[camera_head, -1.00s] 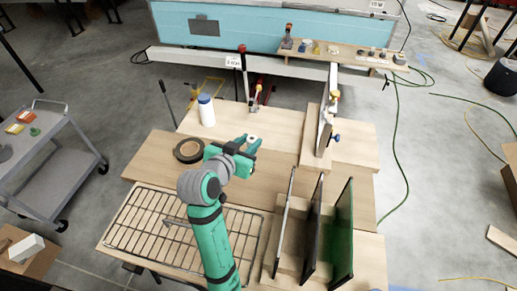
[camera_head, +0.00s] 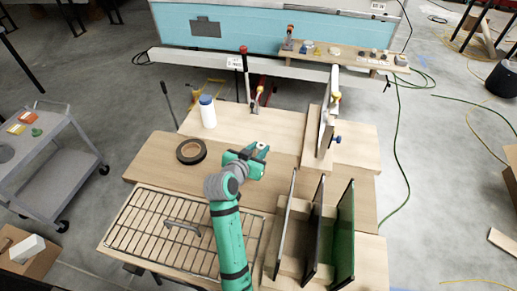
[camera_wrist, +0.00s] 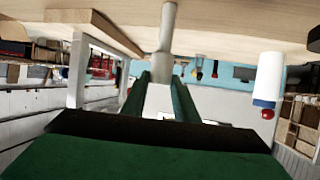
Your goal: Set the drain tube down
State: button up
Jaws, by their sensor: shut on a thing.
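My gripper (camera_head: 261,153) is over the wooden bench top (camera_head: 225,168), right of the tape roll. It is shut on a pale grey drain tube, whose round white end (camera_head: 262,146) shows between the fingertips. In the wrist view the tube (camera_wrist: 167,28) stands roughly upright between the two green fingers (camera_wrist: 162,95) and runs toward the wooden surface. I cannot tell whether its end touches the wood.
A black tape roll (camera_head: 191,151) and a white bottle with a blue cap (camera_head: 207,112) are to the left. A wire rack (camera_head: 150,230) with a grey curved piece (camera_head: 183,226) is at the front left. Upright panels (camera_head: 345,235) stand at the front right. A wooden block with a clamp (camera_head: 318,145) is at right.

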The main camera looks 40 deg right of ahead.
jog(key=shift+f, duration=0.1)
jog(key=o, duration=1.1)
jog(key=shift+c, duration=0.2)
jog(key=shift+a+r, duration=0.1)
jog(key=shift+r, duration=0.1)
jog(key=v, duration=1.1)
jog(key=shift+s+a, duration=0.3)
